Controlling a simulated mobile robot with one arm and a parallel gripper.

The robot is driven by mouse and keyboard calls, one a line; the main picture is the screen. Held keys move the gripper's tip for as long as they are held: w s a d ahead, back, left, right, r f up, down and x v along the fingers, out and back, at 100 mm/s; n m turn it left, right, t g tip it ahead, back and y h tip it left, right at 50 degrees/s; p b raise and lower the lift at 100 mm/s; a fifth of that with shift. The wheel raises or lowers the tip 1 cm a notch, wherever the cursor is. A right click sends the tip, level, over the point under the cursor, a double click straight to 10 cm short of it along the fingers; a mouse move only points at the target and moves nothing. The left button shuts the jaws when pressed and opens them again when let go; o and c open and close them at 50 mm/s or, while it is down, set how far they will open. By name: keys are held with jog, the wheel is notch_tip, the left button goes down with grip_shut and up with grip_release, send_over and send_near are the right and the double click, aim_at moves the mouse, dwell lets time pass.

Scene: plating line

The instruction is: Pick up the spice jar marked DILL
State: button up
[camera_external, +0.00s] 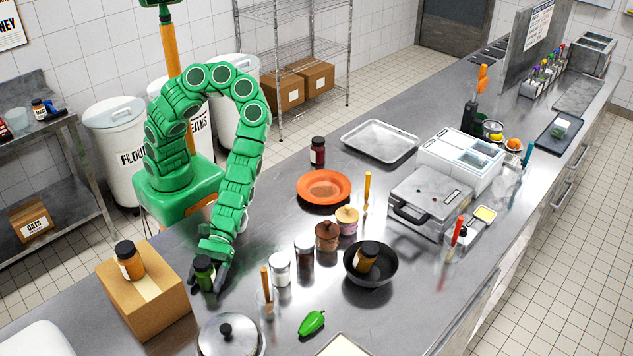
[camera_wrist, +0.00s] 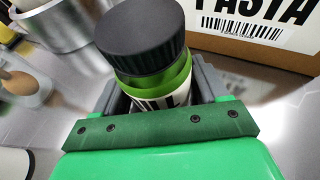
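The spice jar with a black lid and green contents (camera_external: 204,274) is at the near left of the counter, just right of the cardboard box. In the wrist view the jar (camera_wrist: 172,84) is upright to slightly tilted, and its label shows the letters "ILL", partly hidden by my gripper. My gripper (camera_external: 209,279) points down at the jar. In the wrist view its grey fingers (camera_wrist: 160,98) stand on either side of the jar's body, below the lid. Whether both fingers press on the jar, and whether its base touches the counter, I cannot tell.
The cardboard box (camera_external: 149,306) with an orange-brown jar (camera_external: 129,261) on it stands close at the left. A lidded pot (camera_external: 229,338), a white-lidded jar (camera_external: 280,269), a green pepper (camera_external: 311,323) and a black pan (camera_external: 371,280) holding another jar are to the right.

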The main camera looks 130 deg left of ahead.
jog(key=c, duration=0.8)
